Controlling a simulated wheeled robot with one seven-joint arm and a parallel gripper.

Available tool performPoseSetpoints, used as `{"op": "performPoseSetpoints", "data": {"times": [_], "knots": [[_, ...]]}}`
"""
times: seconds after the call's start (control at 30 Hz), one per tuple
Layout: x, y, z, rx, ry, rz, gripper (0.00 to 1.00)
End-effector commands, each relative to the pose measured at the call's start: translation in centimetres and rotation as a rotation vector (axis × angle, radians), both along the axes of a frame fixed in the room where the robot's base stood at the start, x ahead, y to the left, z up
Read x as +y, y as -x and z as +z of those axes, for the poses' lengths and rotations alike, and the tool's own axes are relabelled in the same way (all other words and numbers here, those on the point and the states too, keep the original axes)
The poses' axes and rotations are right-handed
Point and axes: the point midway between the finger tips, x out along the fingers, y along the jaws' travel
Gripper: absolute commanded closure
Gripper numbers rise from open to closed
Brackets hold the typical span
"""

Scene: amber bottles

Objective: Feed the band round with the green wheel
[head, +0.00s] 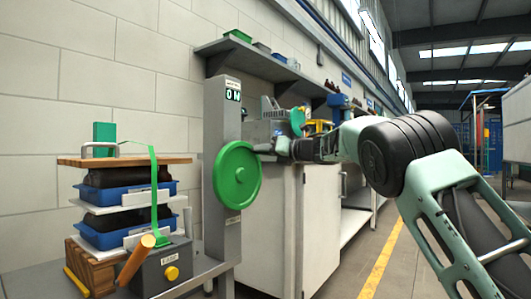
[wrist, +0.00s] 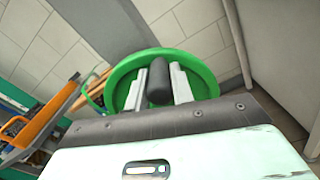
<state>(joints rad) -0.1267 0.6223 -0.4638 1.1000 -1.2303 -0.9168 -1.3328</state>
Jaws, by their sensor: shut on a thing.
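The green wheel (head: 237,175) is mounted on a grey column, and my gripper (head: 264,148) is at its right upper rim. In the wrist view the green wheel (wrist: 195,68) lies beyond my gripper (wrist: 159,85), whose two fingers are shut on a dark cylindrical handle (wrist: 158,82). A green band (head: 154,185) runs up from the grey strapping tool and over the stack (head: 123,160) of blue trays and boards.
A shelf (head: 262,62) with small bins hangs on the wall. A white cabinet (head: 280,215) stands right of the column.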

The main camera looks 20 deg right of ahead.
Motion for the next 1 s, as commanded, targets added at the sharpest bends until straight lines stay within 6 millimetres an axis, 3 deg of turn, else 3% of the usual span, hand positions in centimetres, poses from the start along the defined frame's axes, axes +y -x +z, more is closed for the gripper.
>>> {"op": "performPoseSetpoints", "data": {"times": [0.07,0.1,0.13,0.17,0.57,0.77,1.0], "knots": [[0.0,0.0,-0.3,0.005,0.000,0.003,1.00],[0.0,0.0,-0.3,0.005,0.000,0.003,0.65],[0.0,0.0,-0.3,0.005,0.000,0.003,0.57],[0.0,0.0,-0.2,0.005,0.000,0.002,0.55],[-0.5,0.6,0.0,0.003,-0.002,-0.001,0.55],[-2.6,3.4,0.1,0.004,-0.003,-0.003,0.55],[-5.9,8.0,0.1,0.004,-0.004,-0.002,0.55]]}}
